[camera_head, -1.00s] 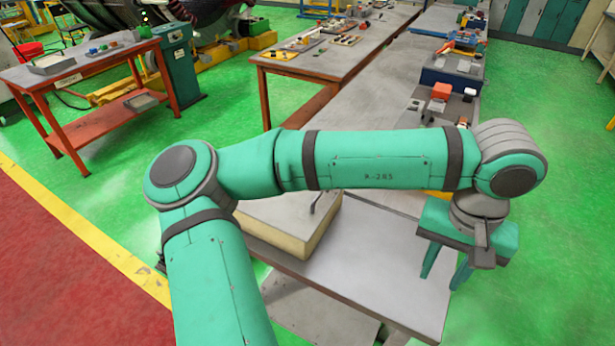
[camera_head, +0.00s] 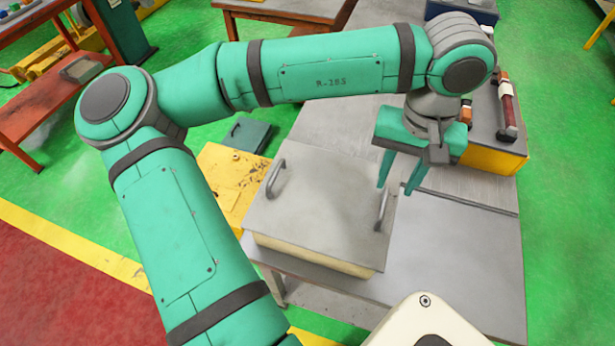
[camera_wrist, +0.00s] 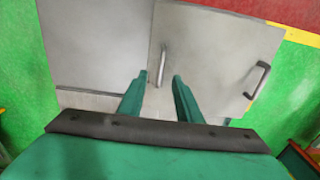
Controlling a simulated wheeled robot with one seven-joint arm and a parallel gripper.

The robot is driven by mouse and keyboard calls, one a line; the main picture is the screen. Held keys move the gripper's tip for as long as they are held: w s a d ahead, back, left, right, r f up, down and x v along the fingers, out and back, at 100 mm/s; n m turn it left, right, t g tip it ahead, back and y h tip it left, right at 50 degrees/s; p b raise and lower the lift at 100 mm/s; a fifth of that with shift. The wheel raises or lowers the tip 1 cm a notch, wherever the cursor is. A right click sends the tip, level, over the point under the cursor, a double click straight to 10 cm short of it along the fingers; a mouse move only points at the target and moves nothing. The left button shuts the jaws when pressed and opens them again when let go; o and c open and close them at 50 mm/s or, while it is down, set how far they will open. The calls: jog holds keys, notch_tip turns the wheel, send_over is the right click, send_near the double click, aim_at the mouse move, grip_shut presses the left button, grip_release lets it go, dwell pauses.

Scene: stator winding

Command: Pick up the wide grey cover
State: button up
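The wide grey cover (camera_head: 312,195) is a flat square plate with a bar handle on its left side (camera_head: 275,178) and another on its right side (camera_head: 381,211). It lies on a shallow cream box (camera_head: 310,258) on the near table. My gripper (camera_head: 398,192) points down near the right handle, its two green fingers apart and nothing seen between them. In the wrist view the open fingers (camera_wrist: 160,84) reach toward the nearer handle (camera_wrist: 161,64), with the cover (camera_wrist: 205,62) beyond. I cannot tell how high above the handle the fingertips are.
The bare grey table top (camera_head: 455,255) lies right of the box. A yellow case with tools (camera_head: 495,155) stands at the back right. A yellow panel (camera_head: 228,180) and a dark green plate (camera_head: 247,135) lie left of the cover. A white rounded object (camera_head: 430,322) is at the bottom.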

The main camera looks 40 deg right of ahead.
aim_at(383, 202)
jog(key=shift+w+f, duration=0.2)
jog(key=shift+w, duration=0.1)
jog(key=f, duration=0.5)
jog(key=shift+w+f, duration=0.2)
jog(key=shift+w, duration=0.05)
jog(key=f, duration=0.5)
jog(key=shift+s+d, duration=0.3)
jog(key=shift+d, duration=0.05)
grip_shut()
jog(key=shift+w, duration=0.1)
jog(key=shift+w, duration=0.1)
dwell(0.4)
